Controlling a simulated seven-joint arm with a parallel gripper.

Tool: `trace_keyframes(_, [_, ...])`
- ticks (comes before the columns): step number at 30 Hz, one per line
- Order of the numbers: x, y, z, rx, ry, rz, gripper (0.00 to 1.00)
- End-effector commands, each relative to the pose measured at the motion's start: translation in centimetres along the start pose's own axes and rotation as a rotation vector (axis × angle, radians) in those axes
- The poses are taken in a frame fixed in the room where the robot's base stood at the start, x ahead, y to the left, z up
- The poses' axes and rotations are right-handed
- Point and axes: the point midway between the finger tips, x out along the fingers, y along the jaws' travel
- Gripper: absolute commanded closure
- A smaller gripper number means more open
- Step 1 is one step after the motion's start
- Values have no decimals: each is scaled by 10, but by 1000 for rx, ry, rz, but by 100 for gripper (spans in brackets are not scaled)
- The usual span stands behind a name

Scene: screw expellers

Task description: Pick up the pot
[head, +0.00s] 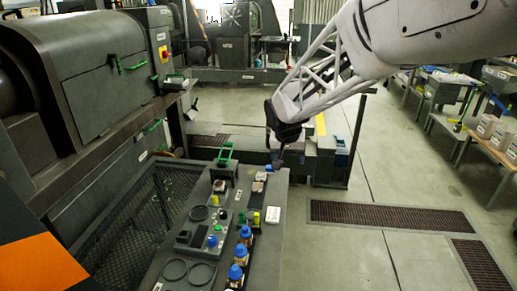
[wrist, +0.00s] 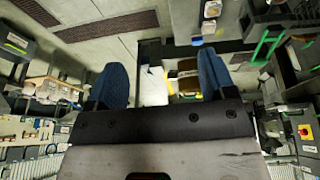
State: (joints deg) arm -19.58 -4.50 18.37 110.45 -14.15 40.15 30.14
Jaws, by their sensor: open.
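No thing in view is clearly a pot. My gripper (head: 277,165) hangs above the far right end of the dark bench (head: 214,259) in the head view. In the wrist view my gripper (wrist: 162,78) has its two blue-black fingers apart, with nothing held between them. Beyond the fingers a white block (wrist: 154,87) and a brown item (wrist: 188,68) with a pale label show, partly hidden by the gripper body.
A large dark machine (head: 95,80) stands left of the bench. A green-framed piece (head: 225,153) stands at the bench's far end. White tubs (head: 487,126) sit on a wooden table at the far right. The floor (head: 340,255) right of the bench is mostly clear.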

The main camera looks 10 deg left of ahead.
Motion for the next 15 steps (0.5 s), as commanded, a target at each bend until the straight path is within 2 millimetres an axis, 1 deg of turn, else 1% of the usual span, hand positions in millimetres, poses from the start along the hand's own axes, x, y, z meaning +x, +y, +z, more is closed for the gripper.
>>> trace_keyframes(1, [11,-15,-8,-5,2,-1,23])
trace_keyframes(7, [51,-70,-34,-10,19,-9,23])
trace_keyframes(11, [79,-108,-47,-15,28,-15,23])
trace_keyframes(15, [110,-150,-56,-19,38,-24,23])
